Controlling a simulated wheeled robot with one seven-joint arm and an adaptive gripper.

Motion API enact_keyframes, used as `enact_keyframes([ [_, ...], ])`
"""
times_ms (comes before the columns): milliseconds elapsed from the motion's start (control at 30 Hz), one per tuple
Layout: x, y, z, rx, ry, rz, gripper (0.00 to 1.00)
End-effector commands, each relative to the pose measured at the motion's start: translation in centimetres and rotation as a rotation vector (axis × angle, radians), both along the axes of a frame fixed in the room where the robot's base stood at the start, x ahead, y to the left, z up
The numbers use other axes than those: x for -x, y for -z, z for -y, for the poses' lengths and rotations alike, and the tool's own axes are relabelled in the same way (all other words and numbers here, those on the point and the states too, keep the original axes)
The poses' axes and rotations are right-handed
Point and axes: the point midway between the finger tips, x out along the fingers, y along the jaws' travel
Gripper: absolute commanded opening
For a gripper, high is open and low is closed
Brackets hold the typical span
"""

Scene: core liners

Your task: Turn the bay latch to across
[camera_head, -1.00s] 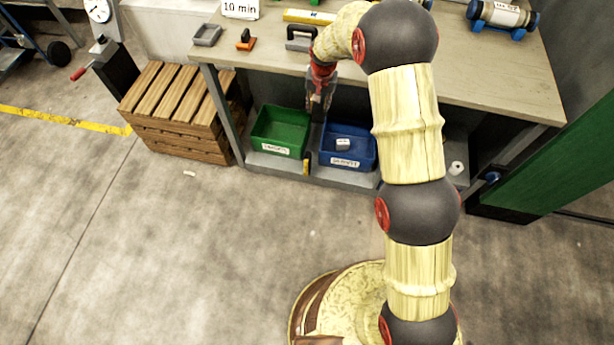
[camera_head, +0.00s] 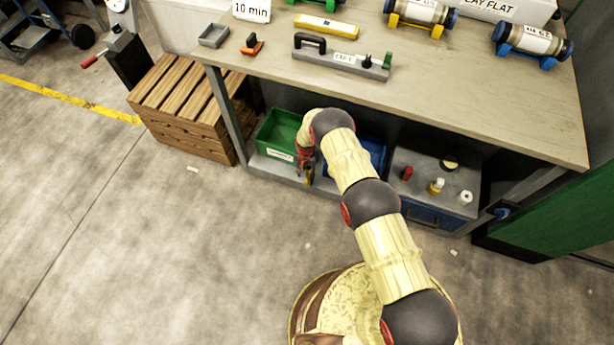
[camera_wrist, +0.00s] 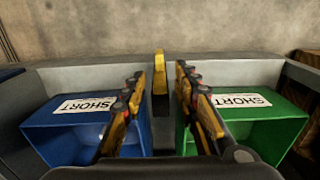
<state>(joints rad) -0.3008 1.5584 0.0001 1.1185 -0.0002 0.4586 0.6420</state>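The bay latch is a small yellow bar (camera_wrist: 160,72) on the grey shelf edge, between the blue and green bins. In the wrist view it points along the gap between the bins, not along the edge. In the head view a bit of it (camera_head: 309,178) shows just below my gripper (camera_head: 305,158). In the wrist view my gripper (camera_wrist: 159,80) is open, one finger on each side of the latch, with a visible space at both sides. I cannot tell whether the fingertips are level with the latch. The lower part of the latch is partly hidden.
The green bin (camera_head: 277,135) and the blue bin (camera_head: 374,155) stand on the low shelf, close beside my fingers. The bench top (camera_head: 480,110) overhangs them. A wooden crate (camera_head: 185,110) stands left. Bottles stand on a box (camera_head: 430,172) at right.

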Motion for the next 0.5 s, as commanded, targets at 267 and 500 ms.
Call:
enact_keyframes([
  [267,0.9,3.0,0.0,0.002,0.008,-0.007,0.3],
  [500,0.9,6.8,0.0,0.002,0.008,-0.006,0.3],
])
